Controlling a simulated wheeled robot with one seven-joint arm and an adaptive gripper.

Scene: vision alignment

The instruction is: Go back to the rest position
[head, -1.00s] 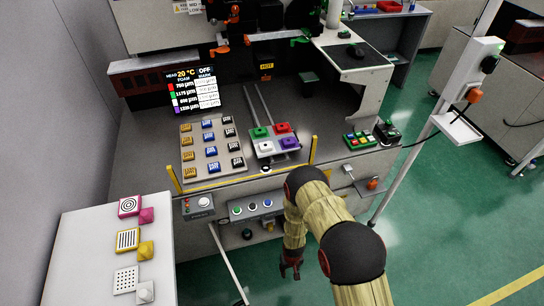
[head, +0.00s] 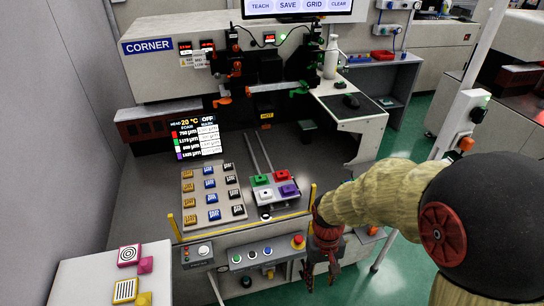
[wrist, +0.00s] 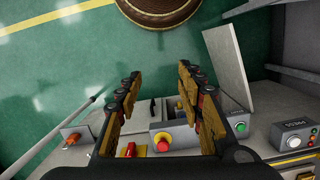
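My gripper (head: 322,272) hangs pointing down in front of the machine's front panel, right of the red emergency stop button (head: 298,242). My arm reaches in from the right. In the wrist view, the two fingers of my gripper (wrist: 157,76) stand apart with nothing between them but floor and panel behind. The red emergency stop button also shows in the wrist view (wrist: 162,142), beyond and between the fingers. I cannot tell the exact gap from gripper to panel.
The sloped board of labelled blocks (head: 222,220) and the coloured-block fixture (head: 280,205) lie on the machine deck. Yellow posts (head: 176,228) stand at its front edge. A white table (head: 85,270) is at lower left. Green floor (wrist: 60,70) is open beside the machine.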

